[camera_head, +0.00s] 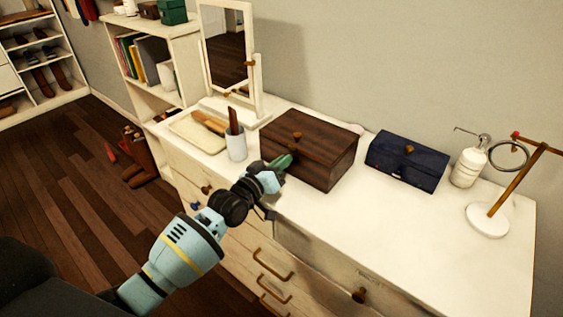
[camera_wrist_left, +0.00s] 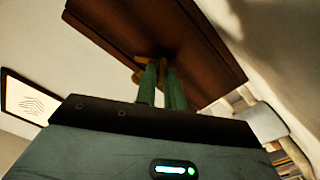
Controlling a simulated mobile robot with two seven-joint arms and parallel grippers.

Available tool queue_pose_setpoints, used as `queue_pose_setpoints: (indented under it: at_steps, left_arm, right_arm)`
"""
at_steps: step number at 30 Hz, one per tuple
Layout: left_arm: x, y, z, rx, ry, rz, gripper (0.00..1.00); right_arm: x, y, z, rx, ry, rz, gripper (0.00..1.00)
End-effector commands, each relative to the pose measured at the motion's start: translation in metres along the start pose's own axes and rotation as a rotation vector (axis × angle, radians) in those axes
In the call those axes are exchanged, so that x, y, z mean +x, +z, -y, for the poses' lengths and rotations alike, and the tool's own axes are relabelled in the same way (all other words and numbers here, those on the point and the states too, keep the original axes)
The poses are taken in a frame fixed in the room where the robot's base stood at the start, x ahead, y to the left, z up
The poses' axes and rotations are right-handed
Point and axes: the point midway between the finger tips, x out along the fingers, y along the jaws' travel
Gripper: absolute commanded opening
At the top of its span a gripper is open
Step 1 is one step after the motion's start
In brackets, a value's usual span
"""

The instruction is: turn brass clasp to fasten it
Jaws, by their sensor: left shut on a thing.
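A dark brown wooden box (camera_head: 318,146) stands on the white dresser top, lid down, with a brass knob (camera_head: 297,135) on its upper side. My left gripper (camera_head: 283,162) reaches its left front side. In the left wrist view, the green fingers (camera_wrist_left: 162,87) are shut on a small brass clasp (camera_wrist_left: 169,76) against the brown box (camera_wrist_left: 160,30). The fingers hide part of the clasp, so its exact angle cannot be told. In the head view the clasp is hidden by the gripper. My right gripper is out of view.
A cup (camera_head: 236,147) with a brown item and a tray (camera_head: 199,133) stand left of the box, before a mirror (camera_head: 228,50). A navy box (camera_head: 407,163), a pump bottle (camera_head: 467,165) and a brass stand (camera_head: 489,218) are to the right. The front right dresser top is clear.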

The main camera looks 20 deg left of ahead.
Motion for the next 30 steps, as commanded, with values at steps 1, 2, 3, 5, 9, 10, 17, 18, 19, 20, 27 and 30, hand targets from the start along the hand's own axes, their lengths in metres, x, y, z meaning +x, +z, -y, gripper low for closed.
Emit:
queue_pose_setpoints:
  at_steps: [1,2,3,5,9,10,17,18,19,20,27,30]
  left_arm:
    - [0.0000,0.0001,0.0002,-0.047,0.000,0.000,0.00]
    - [0.0000,0.0002,0.0003,-0.076,0.000,0.000,0.00]
    - [0.0000,0.0004,0.0007,-0.114,0.000,0.000,0.00]
    - [0.0000,0.0006,0.0013,-0.171,-0.001,0.000,0.00]
    - [-0.0002,0.0014,0.0025,-0.305,-0.001,0.001,0.00]
    - [-0.0002,0.0016,0.0027,-0.333,-0.001,0.001,0.00]
    - [-0.0002,0.0028,0.0042,-0.552,-0.002,0.002,0.00]
    - [-0.0002,0.0031,0.0042,-0.590,-0.002,0.002,0.00]
    - [-0.0002,0.0032,0.0043,-0.618,-0.002,0.002,0.00]
    - [-0.0002,0.0032,0.0045,-0.645,-0.001,0.002,0.00]
    - [-0.0001,0.0040,0.0053,-0.843,-0.002,0.002,0.00]
    - [-0.0001,0.0040,0.0059,-0.909,-0.002,0.001,0.00]
  right_arm:
    - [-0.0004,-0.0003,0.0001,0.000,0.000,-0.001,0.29]
    - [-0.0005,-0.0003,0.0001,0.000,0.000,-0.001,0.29]
    - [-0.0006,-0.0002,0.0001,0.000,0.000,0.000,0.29]
    - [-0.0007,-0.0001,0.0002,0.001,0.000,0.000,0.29]
    - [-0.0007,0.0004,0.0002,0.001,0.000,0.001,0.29]
    - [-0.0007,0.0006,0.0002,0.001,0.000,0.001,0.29]
    - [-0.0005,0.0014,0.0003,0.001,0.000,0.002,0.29]
    - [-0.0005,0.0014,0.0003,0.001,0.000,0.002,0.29]
    - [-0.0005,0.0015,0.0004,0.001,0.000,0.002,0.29]
    - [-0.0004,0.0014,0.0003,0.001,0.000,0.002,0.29]
    - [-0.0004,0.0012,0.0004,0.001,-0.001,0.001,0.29]
    - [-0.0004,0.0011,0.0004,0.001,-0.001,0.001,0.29]
